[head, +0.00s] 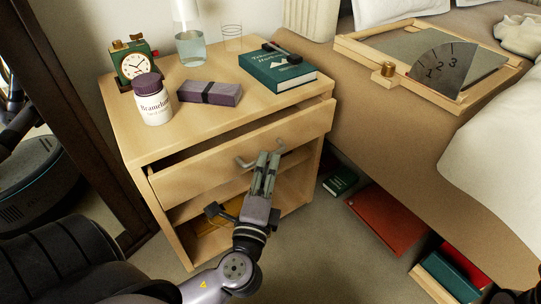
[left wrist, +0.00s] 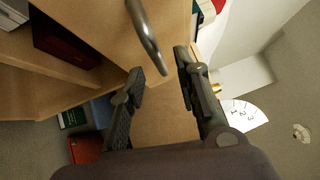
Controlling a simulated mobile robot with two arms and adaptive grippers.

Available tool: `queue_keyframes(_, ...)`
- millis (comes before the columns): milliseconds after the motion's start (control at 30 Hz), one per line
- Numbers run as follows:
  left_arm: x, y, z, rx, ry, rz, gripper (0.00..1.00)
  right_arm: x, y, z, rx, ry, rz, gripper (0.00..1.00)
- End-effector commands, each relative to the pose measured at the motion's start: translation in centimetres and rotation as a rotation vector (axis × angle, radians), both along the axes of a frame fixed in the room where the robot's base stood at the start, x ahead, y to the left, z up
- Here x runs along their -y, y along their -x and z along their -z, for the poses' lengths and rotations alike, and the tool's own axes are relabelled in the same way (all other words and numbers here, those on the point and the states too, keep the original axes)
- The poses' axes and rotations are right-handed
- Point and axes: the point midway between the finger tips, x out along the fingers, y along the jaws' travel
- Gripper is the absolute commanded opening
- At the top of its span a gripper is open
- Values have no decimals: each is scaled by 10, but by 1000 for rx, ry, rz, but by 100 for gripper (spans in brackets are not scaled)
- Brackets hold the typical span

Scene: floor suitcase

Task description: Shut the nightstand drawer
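The wooden nightstand (head: 140,118) has its top drawer (head: 205,173) pulled partly out, with a dark gap above the drawer front. A curved metal handle (head: 281,146) is on the drawer front. My left gripper (head: 268,157) is at the drawer front, with its fingertips by the handle and hiding part of it. In the left wrist view the handle (left wrist: 146,35) lies just ahead of the gap between the two separated fingers (left wrist: 160,66). Whether they touch it I cannot tell.
On the nightstand top are a clock (head: 134,64), a bottle (head: 152,100), a purple case (head: 210,93), a carafe (head: 190,45), a glass and a green book (head: 278,70). A bed with a wooden tray (head: 360,50) stands right. Books (head: 386,220) lie beneath it.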

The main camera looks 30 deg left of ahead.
Motion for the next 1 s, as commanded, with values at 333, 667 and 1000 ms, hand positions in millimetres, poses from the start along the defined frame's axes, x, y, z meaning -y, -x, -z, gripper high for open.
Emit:
queue_keyframes(333, -15, -37, -5, 1, 1, 0, 30, -1, 0, -2, 10, 4, 1, 0)
queue_keyframes(667, -16, -38, -6, 0, 0, 0, 28, 0, 2, -4, 18, -1, 1, 0)
queue_keyframes(1000, -15, -38, -5, 0, 0, 0, 5, 0, 2, -3, 15, -3, 1, 0)
